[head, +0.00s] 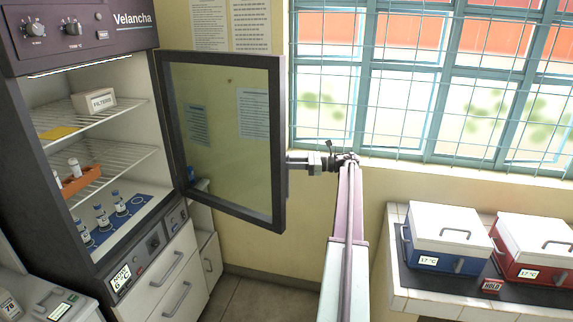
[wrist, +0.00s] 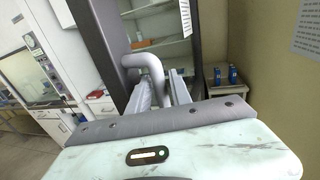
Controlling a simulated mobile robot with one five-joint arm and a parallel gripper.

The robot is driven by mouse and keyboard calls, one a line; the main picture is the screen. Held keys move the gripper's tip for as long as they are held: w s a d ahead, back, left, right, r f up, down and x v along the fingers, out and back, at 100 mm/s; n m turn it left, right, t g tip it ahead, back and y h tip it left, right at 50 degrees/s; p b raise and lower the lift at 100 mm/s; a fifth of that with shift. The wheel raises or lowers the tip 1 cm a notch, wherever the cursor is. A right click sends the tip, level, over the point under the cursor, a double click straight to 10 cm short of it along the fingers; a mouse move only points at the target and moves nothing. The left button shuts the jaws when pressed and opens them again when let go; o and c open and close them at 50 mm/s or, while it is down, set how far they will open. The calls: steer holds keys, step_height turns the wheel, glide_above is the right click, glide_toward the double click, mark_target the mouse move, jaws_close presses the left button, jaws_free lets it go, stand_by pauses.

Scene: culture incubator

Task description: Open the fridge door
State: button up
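The fridge is the dark-framed Velancha cabinet (head: 132,60) at the left of the head view. Its glass door (head: 225,130) stands wide open, swung out to the right on its left-side hinge. My gripper (head: 300,163) is at the door's free right edge in the head view. In the wrist view, the grey bent door handle (wrist: 150,62) runs down between the two fingers of my gripper (wrist: 162,88). The fingers appear closed around it, with their far ends partly hidden by the handle.
Inside are wire shelves (head: 100,105), a filters box (head: 94,102), an orange rack (head: 82,180) and several vials. A bench (head: 399,225) with blue (head: 440,260) and red (head: 520,268) cool boxes stands at the right. Floor (head: 265,295) is free below the door.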

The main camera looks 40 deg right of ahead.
steer(key=v, duration=0.8)
steer(key=shift+a, duration=0.1)
steer(key=shift+c, duration=0.4)
